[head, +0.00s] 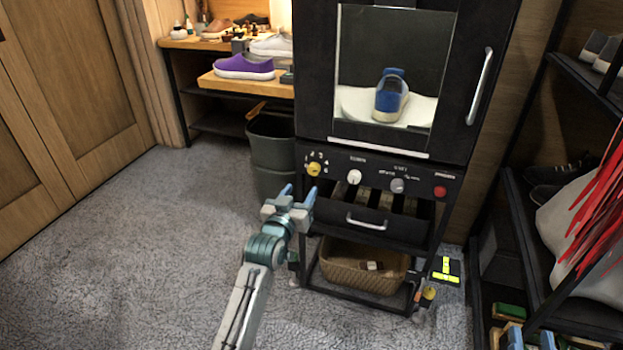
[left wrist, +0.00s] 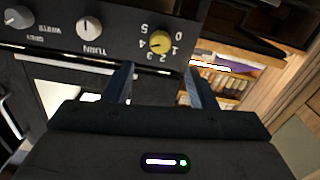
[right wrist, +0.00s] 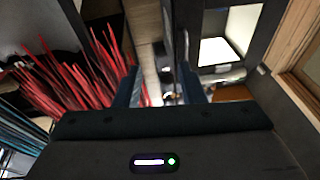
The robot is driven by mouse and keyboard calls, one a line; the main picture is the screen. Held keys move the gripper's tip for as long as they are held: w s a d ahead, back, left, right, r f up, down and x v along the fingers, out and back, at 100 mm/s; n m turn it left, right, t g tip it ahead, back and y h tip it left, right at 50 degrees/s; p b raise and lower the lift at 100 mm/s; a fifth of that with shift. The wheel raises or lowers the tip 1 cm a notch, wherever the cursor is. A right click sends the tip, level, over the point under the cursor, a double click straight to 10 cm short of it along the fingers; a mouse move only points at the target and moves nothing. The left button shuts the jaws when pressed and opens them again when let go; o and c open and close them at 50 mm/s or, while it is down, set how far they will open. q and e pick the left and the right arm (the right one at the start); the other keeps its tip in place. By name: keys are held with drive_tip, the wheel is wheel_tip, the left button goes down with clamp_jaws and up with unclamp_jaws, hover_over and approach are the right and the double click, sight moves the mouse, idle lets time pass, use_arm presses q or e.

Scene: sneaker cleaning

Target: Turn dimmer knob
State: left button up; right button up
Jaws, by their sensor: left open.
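A black cabinet has a control panel with a yellow knob (head: 314,169) ringed by numbers at its left end. The same yellow knob shows in the left wrist view (left wrist: 160,41), with the digits 0 to 5 around it. My left gripper (head: 300,191) is open in front of and just below the yellow knob, apart from it. In the left wrist view its fingers (left wrist: 162,82) point at the knob, one to each side.
The panel also has a white knob (head: 354,177), a grey knob (head: 398,185) and a red button (head: 440,191). A drawer handle (head: 366,222) sits below. A grey bin (head: 272,155) stands left of the cabinet. Red strands (head: 600,210) hang at the right.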

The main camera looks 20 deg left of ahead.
sight(313, 172)
use_arm(q)
drive_tip(key=w+b, duration=0.1)
drive_tip(key=w, duration=0.7)
drive_tip(key=shift+w+d+f, duration=0.1)
drive_tip(key=shift+w, duration=0.8)
use_arm(e)
wheel_tip(313, 172, up, 8)
drive_tip(key=s+n+t, duration=0.1)
drive_tip(key=t, duration=0.4)
drive_tip(key=shift+s+y, duration=0.3)
drive_tip(key=shift+y, duration=0.1)
use_arm(q)
drive_tip(key=c, duration=1)
use_arm(e)
drive_tip(key=shift+w, duration=0.1)
